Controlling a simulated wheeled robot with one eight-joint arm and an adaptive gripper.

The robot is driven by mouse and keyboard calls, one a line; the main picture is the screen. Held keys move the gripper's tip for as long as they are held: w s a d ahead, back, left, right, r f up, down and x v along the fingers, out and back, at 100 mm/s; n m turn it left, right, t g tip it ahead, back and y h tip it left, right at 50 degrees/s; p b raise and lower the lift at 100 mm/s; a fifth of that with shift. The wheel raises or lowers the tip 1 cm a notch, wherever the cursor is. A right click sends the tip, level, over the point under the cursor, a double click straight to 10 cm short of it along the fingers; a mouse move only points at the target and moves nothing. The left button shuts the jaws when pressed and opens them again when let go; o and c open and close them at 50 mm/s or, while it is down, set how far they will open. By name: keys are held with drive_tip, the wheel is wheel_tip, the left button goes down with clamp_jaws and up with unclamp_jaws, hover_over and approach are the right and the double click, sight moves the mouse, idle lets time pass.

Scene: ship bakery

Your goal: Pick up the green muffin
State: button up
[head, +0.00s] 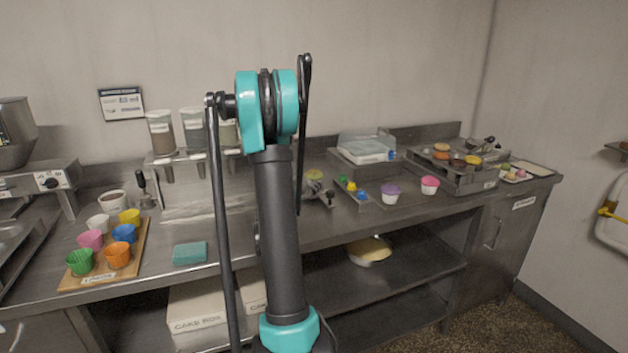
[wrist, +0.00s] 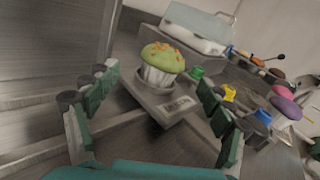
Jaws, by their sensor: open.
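The green muffin (wrist: 160,62) has a green top with orange bits and a pale fluted cup. In the wrist view it sits upright in a grey metal holder with a label (wrist: 178,104). My gripper (wrist: 150,105) is open, its two green-padded fingers spread left and right, with the muffin ahead of and between them, apart from both. In the head view the muffin's green top (head: 314,174) shows just right of my arm, which hides part of that spot. My gripper cannot be made out in the head view.
A purple muffin (head: 390,193) and a pink muffin (head: 429,184) stand to the right on the counter. A clear-lidded box (head: 366,149) stands behind. Coloured cups on a board (head: 71,282) and a teal cloth (head: 190,253) lie to the left.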

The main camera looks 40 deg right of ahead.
sight(315, 177)
drive_tip(key=shift+x, duration=4)
drive_tip(key=shift+s+d+f, duration=0.1)
drive_tip(key=shift+s, duration=0.1)
drive_tip(key=shift+c, duration=0.3)
drive_tip(key=c, duration=0.9)
